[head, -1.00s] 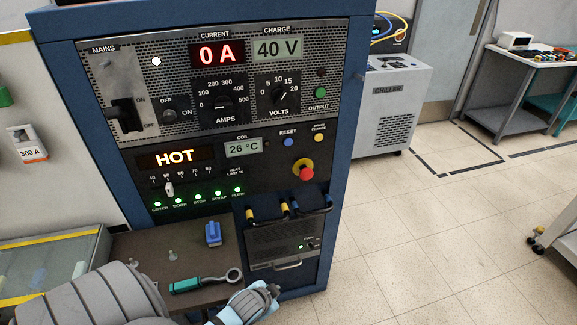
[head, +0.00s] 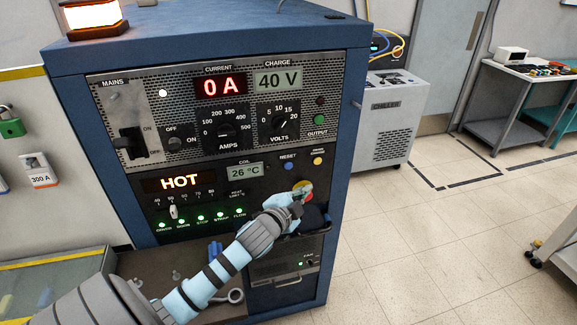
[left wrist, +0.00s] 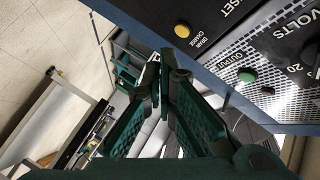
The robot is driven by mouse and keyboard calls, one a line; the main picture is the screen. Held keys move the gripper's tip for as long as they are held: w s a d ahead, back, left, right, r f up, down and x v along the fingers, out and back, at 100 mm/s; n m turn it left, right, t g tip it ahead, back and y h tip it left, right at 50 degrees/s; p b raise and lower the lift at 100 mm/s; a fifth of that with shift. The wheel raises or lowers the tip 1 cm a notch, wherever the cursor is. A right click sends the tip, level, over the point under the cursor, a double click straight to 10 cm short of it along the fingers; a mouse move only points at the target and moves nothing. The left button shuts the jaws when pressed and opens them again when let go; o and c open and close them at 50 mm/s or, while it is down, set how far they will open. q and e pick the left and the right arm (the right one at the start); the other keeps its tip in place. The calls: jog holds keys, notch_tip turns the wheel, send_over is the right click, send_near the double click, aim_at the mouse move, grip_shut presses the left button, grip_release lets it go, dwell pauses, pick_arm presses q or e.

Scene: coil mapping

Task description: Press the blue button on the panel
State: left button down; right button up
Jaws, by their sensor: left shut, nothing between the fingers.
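The blue button (head: 289,166) sits on the dark lower panel of the blue cabinet, just under the RESET label. In the head view my left gripper (head: 306,188) is below and right of it, in front of the red stop button with the yellow ring, and hides most of that. The gripper is shut and empty. In the left wrist view its green fingers (left wrist: 166,62) meet near the middle. That view shows the yellow button (left wrist: 182,30) and part of the RESET label, but the blue button is out of frame. Whether the fingers touch the panel is unclear.
The yellow button (head: 318,161) is right of the blue one. The COIL display (head: 244,172) is to the left. Below, a shelf (head: 150,268) holds a blue item and a wrench, partly behind my arm. A lit orange beacon (head: 93,15) stands on top.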

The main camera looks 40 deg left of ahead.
aim_at(292, 171)
pick_arm(q)
jog(key=w+a+b, duration=0.1)
jog(key=a, duration=0.1)
jog(key=w+a+b, duration=0.3)
jog(key=w+a, duration=0.1)
jog(key=a, duration=0.1)
jog(key=shift+a, duration=0.1)
jog(key=shift+a, duration=0.1)
dwell(1.4)
jog(key=shift+w+a, duration=0.2)
jog(key=shift+a, duration=0.05)
